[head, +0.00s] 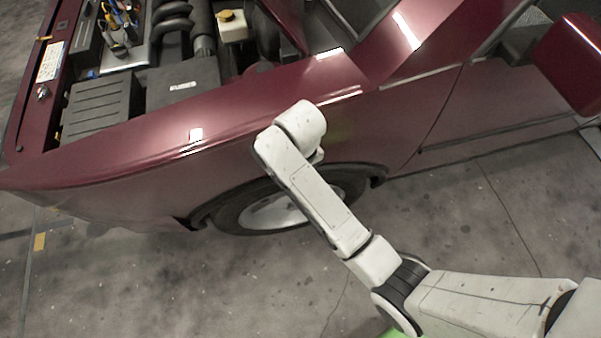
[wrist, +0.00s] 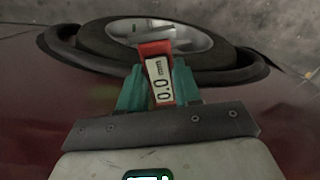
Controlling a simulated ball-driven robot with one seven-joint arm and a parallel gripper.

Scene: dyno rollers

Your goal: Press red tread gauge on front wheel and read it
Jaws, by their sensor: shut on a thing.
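My gripper (wrist: 158,90) has teal fingers and is shut on the red tread gauge (wrist: 149,48). The gauge's white display faces the wrist camera and reads 0.0 mm. The front wheel shows beyond it in the wrist view, with a dark tyre (wrist: 96,42) and a silver rim (wrist: 195,40). The gauge's far end overlaps the wheel in the picture; I cannot tell whether it touches the tyre. In the head view the front wheel (head: 270,214) sits under the fender, partly covered by my arm. My gripper and the gauge are hidden there.
The dark red car's fender (head: 225,135) lies close to my arm. The engine bay (head: 105,105) is open, with tools (head: 120,22) lying in it. A side mirror (head: 570,62) juts out at the right. The concrete floor (head: 180,285) beside the wheel is clear.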

